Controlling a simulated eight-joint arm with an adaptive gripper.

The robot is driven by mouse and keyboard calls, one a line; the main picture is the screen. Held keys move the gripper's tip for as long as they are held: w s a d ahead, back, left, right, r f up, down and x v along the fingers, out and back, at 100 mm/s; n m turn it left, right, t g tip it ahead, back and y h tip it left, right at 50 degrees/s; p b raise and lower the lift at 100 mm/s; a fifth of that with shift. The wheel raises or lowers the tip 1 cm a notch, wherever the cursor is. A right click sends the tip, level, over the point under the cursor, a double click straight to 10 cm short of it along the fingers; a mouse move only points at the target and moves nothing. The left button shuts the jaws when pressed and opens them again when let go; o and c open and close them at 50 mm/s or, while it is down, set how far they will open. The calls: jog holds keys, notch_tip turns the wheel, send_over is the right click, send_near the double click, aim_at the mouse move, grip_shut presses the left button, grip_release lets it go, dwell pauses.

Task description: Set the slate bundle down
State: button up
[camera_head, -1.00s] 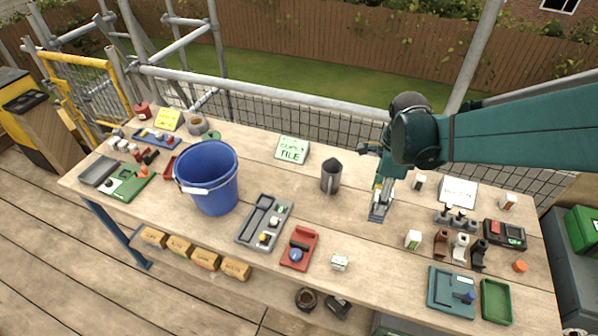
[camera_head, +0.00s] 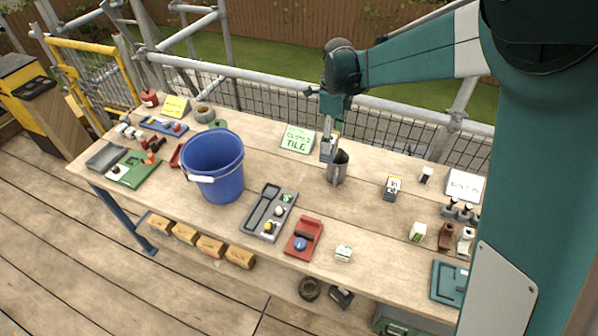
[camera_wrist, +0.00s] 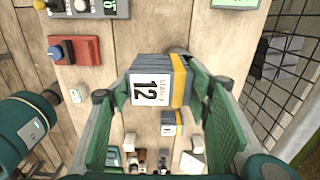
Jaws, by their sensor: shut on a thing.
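My gripper (camera_wrist: 162,88) is shut on a slate bundle (camera_wrist: 150,88), a dark stack with a yellow band and a white label reading 12. In the head view my gripper (camera_head: 333,128) holds the bundle (camera_head: 328,150) beside the grey jug (camera_head: 338,172), overlapping the jug's rim in the picture. The bundle looks raised off the bench, but its exact height and any contact with the jug cannot be told. A second, similar labelled bundle (camera_head: 392,187) stands on the bench to the right; it also shows in the wrist view (camera_wrist: 172,124).
The wooden bench (camera_head: 360,215) has free room between the jug and the second bundle and in front of them. A green-lettered TILE card (camera_head: 298,139) lies left of the jug. A grey tray (camera_head: 262,222), red tray (camera_head: 304,239) and blue bucket (camera_head: 214,168) stand further left.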

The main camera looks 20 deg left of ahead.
jog(key=w+a+f, duration=0.1)
jog(key=w+a, duration=0.2)
jog(key=a, duration=1)
notch_tip(320, 180, down, 5)
jog(key=shift+w+d+f, duration=0.1)
jog(key=shift+d+f, duration=0.05)
jog(key=shift+f, duration=0.05)
notch_tip(320, 180, down, 6)
jog(key=shift+f, duration=0.25)
jog(key=shift+f, duration=1.7)
jog(key=shift+f, duration=0.15)
